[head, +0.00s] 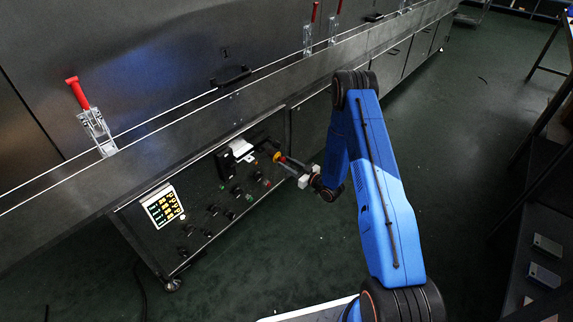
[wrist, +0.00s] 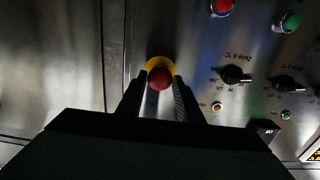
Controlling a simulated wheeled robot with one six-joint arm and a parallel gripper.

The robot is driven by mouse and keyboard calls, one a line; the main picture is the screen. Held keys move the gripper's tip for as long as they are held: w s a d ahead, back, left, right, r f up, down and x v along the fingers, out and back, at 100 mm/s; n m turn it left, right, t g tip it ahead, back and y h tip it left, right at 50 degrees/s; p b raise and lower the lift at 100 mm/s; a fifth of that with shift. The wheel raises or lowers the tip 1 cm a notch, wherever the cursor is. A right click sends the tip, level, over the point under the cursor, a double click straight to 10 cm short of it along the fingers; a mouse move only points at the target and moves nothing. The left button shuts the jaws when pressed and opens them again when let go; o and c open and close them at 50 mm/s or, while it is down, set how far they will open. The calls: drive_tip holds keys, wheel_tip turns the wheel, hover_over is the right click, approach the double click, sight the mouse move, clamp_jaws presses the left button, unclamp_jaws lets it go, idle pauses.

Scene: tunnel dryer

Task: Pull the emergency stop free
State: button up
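The emergency stop is a red button with a yellow collar (wrist: 160,77) on the metal control panel. It also shows in the head view (head: 277,156), at the panel's upper right. My gripper (wrist: 159,92) points at it, with one finger on each side and the red cap centred at the fingertips. The fingers stand apart, with a bright strip of metal between them. I cannot tell whether they touch the cap. In the head view my gripper (head: 288,165) is right in front of the button.
The panel holds a red button (wrist: 222,7), a green button (wrist: 290,22), black dials (wrist: 236,74) and a lit display (head: 164,207). A black box (head: 236,157) with white paper juts out near the stop. Red-handled clamps (head: 90,115) line the dryer above.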

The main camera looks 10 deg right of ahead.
drive_tip(key=o, duration=0.4)
drive_tip(key=shift+s+d, duration=0.1)
drive_tip(key=v, duration=1.7)
drive_tip(key=shift+s+d, duration=0.1)
drive_tip(key=shift+s, duration=0.05)
